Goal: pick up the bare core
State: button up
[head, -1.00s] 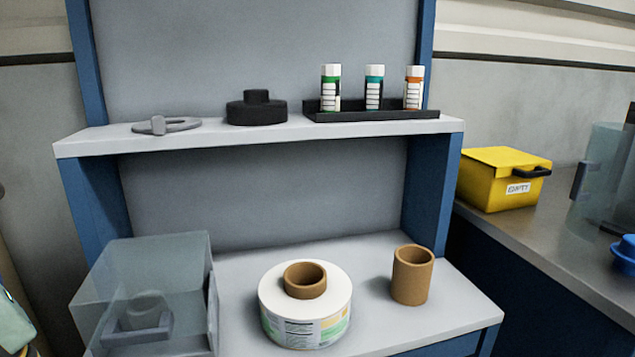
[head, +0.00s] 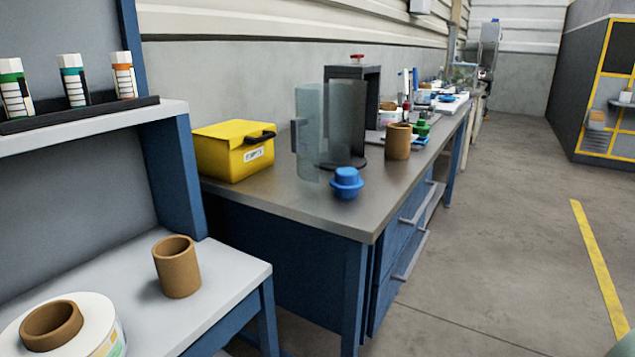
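A bare brown core (head: 178,272) stands upright on the lower shelf of the near bench (head: 228,285), close to its right end. A label reel (head: 97,325) on a brown core lies to its left, partly cut off by the frame edge. My gripper is not in view.
On the metal bench (head: 300,205) are a yellow box (head: 232,150), a clear curved guard (head: 320,130) by a black stand, and a blue knobbed part (head: 346,183). Several small items lie further back. Three capped bottles (head: 73,80) stand in a tray (head: 70,114) above. Floor at right is clear.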

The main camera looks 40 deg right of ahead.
aim_at(398, 136)
jog(key=z, duration=1.6)
